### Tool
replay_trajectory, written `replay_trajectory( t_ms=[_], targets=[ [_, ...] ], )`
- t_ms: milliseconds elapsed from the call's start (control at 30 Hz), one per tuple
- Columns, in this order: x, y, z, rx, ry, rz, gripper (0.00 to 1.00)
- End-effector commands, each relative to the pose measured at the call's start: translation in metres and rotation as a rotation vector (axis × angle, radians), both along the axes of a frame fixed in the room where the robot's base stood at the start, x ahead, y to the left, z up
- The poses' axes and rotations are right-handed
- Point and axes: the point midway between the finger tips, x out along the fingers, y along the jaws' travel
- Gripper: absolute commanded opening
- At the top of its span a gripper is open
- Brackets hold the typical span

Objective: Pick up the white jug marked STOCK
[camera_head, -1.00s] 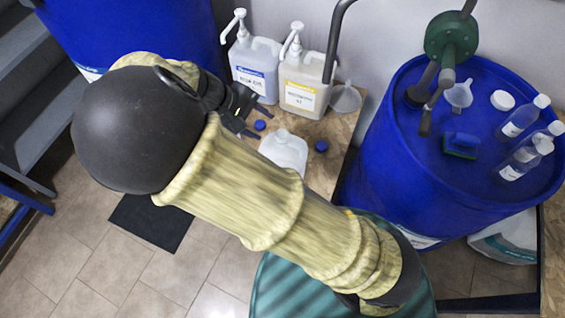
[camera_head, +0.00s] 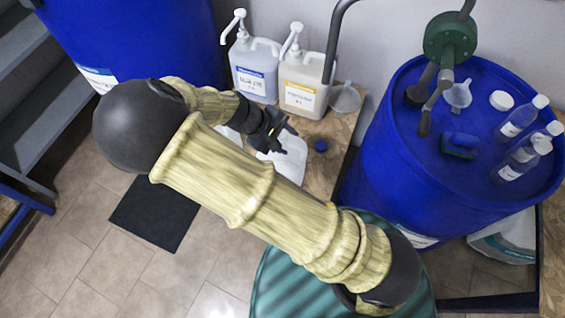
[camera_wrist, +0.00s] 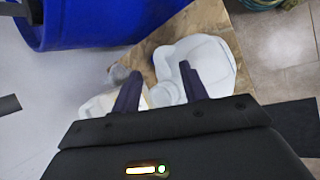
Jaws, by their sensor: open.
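A white jug (camera_head: 290,160) without a pump stands on the wooden board, partly covered by my gripper (camera_head: 285,141) in the head view. No STOCK marking is readable on it. In the wrist view the jug (camera_wrist: 208,58) lies beyond the fingers, and the right finger overlaps its body. My gripper (camera_wrist: 160,70) is open, with nothing visibly held; contact with the jug cannot be told. Another white object (camera_head: 228,134) shows partly behind my arm. At the back stand a blue-labelled pump jug (camera_head: 254,68) and a yellow-labelled pump jug (camera_head: 302,84).
A blue drum (camera_head: 390,180) stands right of the board (camera_head: 325,178), with bottles and a green hand pump (camera_head: 450,38) on top. Another blue drum (camera_head: 140,35) stands at left. A blue cap (camera_head: 320,145) and a clear funnel (camera_head: 345,98) lie near the jug.

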Motion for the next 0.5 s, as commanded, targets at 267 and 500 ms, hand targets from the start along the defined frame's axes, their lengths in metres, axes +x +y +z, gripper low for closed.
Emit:
replay_trajectory(
  t_ms=[267,500],
  targets=[
    [0.0016,-0.005,-0.0053,0.001,0.0,-0.001,0.44],
    [0.0034,-0.0093,-0.0114,-0.002,0.0,-0.003,0.44]
  ],
)
